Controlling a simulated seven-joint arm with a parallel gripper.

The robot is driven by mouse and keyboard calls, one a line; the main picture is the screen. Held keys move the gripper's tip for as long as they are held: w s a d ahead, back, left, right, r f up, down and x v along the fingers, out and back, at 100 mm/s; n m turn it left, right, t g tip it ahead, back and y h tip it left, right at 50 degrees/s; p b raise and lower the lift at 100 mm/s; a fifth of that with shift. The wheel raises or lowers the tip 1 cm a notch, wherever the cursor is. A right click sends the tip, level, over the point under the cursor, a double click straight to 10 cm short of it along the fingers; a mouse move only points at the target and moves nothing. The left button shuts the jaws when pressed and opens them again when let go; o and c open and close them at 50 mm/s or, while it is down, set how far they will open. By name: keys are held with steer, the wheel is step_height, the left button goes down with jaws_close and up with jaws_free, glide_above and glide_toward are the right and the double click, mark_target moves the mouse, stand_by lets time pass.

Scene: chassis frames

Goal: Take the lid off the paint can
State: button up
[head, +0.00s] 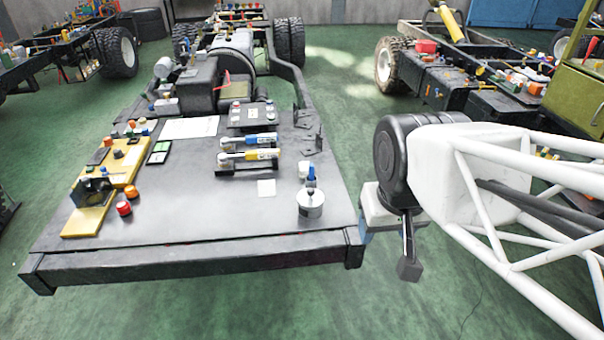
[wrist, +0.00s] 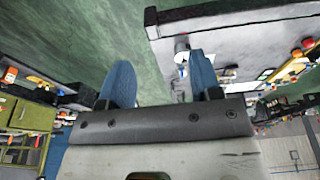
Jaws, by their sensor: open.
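The paint can (head: 310,206) looks like a short silver can near the front right corner of the dark chassis deck. A blue upright piece (head: 311,178) stands at its top or just behind it. I cannot make out the lid as a separate part. The can seems to show small in the wrist view (wrist: 182,46), beyond the right finger. My gripper (wrist: 160,76) is open and empty, with its two blue fingers apart. In the head view it hangs off the deck's right side, right of the can and apart from it.
Black brackets stand along the right edge. The deck's front middle is clear.

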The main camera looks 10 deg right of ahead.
steer(key=w+m, duration=0.2)
steer(key=w, duration=1)
steer(key=m+g, duration=0.3)
steer(key=m, duration=0.4)
glide_above(310, 189)
steer(key=f, duration=2.3)
steer(key=shift+s, duration=0.4)
steer(key=shift+w+f, duration=0.4)
steer(key=shift+f, duration=0.1)
steer(key=shift+f, duration=0.15)
steer(key=shift+f, duration=1.15)
steer(key=shift+f, duration=0.15)
